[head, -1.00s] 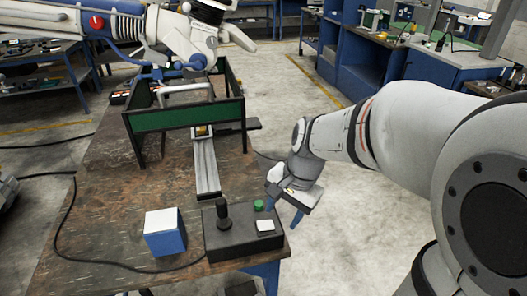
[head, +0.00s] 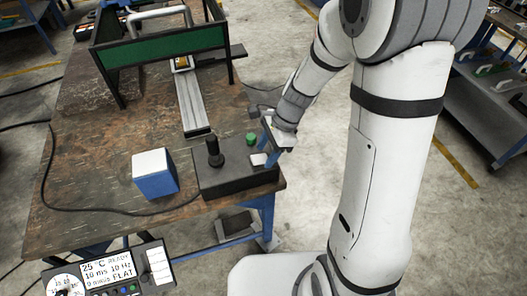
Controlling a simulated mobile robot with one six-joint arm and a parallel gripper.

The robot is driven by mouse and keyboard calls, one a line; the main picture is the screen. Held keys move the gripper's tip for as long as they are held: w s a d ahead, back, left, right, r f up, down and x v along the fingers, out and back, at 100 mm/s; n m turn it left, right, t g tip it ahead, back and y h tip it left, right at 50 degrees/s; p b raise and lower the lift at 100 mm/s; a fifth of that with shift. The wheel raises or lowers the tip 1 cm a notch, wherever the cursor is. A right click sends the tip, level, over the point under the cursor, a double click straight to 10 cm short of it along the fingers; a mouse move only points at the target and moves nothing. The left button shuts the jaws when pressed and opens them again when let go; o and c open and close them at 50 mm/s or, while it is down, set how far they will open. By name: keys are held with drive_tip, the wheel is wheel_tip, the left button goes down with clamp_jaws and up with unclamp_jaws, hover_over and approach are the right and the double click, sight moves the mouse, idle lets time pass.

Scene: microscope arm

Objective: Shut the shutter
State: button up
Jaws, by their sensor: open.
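No part in view is plainly marked as the shutter. A green panel (head: 158,47) in a black frame stands across the wooden table, with a light bar handle (head: 158,14) behind it. A grey rail (head: 193,102) runs from under the panel toward me. A dark control box (head: 236,180) sits at the table's near right corner, with a black joystick (head: 214,152), a green button (head: 251,138) and a white square button (head: 258,159). My gripper (head: 268,147), with blue fingers, is open and empty at the box's right end, close to the white button; contact cannot be told.
A blue cube with a white top (head: 155,174) stands left of the box. A black cable (head: 88,208) curves over the table (head: 100,140). An instrument panel (head: 110,271) with a dial and a "25 °C" display is at the lower left. Open floor lies right of the table.

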drive_tip(key=shift+a+f, duration=0.1)
drive_tip(key=shift+f, duration=0.25)
drive_tip(key=shift+c, duration=0.5)
drive_tip(key=c, duration=0.9)
drive_tip(key=p, duration=0.2)
drive_tip(key=h+p, duration=0.1)
drive_tip(key=shift+s+a+r+p, duration=0.2)
drive_tip(key=shift+s+r+p, duration=0.05)
drive_tip(key=shift+r+p, duration=0.15)
drive_tip(key=h+p, duration=0.1)
drive_tip(key=p, duration=0.2)
drive_tip(key=h+p, duration=0.1)
drive_tip(key=p, duration=0.3)
drive_tip(key=shift+s+a+r+t+h, duration=0.1)
drive_tip(key=shift+a+t+h, duration=0.1)
drive_tip(key=shift+t+h, duration=0.2)
drive_tip(key=shift+a+p, duration=0.1)
drive_tip(key=shift+p, duration=0.75)
drive_tip(key=shift+f+h, duration=0.3)
